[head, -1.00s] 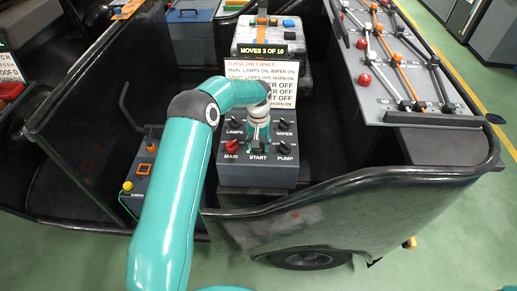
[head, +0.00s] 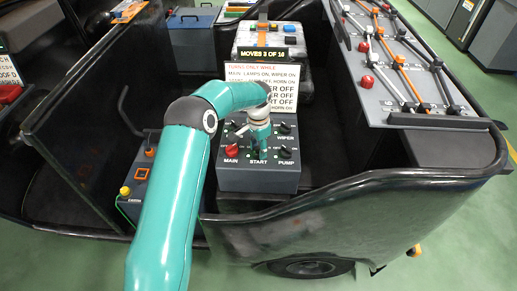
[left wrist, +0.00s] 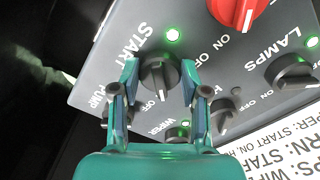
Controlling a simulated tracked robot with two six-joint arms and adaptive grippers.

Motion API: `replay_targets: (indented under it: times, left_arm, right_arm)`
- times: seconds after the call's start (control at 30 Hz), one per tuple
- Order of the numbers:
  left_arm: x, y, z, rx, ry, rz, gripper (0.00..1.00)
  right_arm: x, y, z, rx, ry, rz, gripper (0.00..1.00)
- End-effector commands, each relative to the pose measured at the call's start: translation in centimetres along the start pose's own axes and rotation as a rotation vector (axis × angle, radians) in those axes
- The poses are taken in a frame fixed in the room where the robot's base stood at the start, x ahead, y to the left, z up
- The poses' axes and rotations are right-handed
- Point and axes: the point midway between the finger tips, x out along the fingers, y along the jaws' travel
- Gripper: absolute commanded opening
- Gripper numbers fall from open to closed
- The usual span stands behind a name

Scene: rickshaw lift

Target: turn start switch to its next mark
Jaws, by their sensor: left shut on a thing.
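The start switch (left wrist: 158,76) is a dark round knob on the grey switch box (head: 258,180). A lit green light (left wrist: 172,35) sits beside it in the left wrist view. My left gripper (left wrist: 160,68) is shut on the knob, with one finger on each side of it. In the head view my left gripper (head: 259,142) points down over the START label and hides most of the knob. I cannot tell exactly which mark the knob points at. My right gripper is not in view.
The red MAIN knob (left wrist: 238,10), LAMPS knob (left wrist: 292,72) and HORN knob (left wrist: 224,116) are close by. The WIPER and LAMPS lights are green; HORN's is dark. A white rule sign (head: 290,82) and a counter reading "MOVES 3 OF 10" (head: 262,52) stand behind.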

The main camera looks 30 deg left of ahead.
Motion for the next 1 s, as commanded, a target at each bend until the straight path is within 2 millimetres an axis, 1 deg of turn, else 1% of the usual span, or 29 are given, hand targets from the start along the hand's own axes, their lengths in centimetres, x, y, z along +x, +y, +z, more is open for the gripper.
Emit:
replay_targets:
  times: [0.23,0.67,0.7,0.77,0.8,0.83,1.0]
  left_arm:
    - [-0.2,-0.08,-0.18,0.062,0.007,-0.003,0.1]
    - [-0.23,-0.11,-0.18,0.072,0.007,-0.004,0.1]
    - [-0.23,-0.12,-0.18,0.072,0.007,-0.004,0.5]
    - [-0.22,-0.12,-0.16,0.072,0.006,-0.004,0.6]
    - [-0.2,-0.11,-0.15,0.072,0.006,-0.004,0.66]
    - [-0.18,-0.1,-0.13,0.071,0.005,-0.004,0.7]
    - [-0.09,-0.07,-0.07,0.071,0.003,-0.002,0.7]
  right_arm:
    - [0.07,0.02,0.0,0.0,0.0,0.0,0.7]
    - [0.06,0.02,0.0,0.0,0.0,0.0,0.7]
    - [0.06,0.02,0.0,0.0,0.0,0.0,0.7]
    - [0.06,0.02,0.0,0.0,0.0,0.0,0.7]
    - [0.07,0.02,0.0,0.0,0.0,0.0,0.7]
    - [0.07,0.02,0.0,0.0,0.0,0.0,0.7]
    - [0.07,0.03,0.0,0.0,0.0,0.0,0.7]
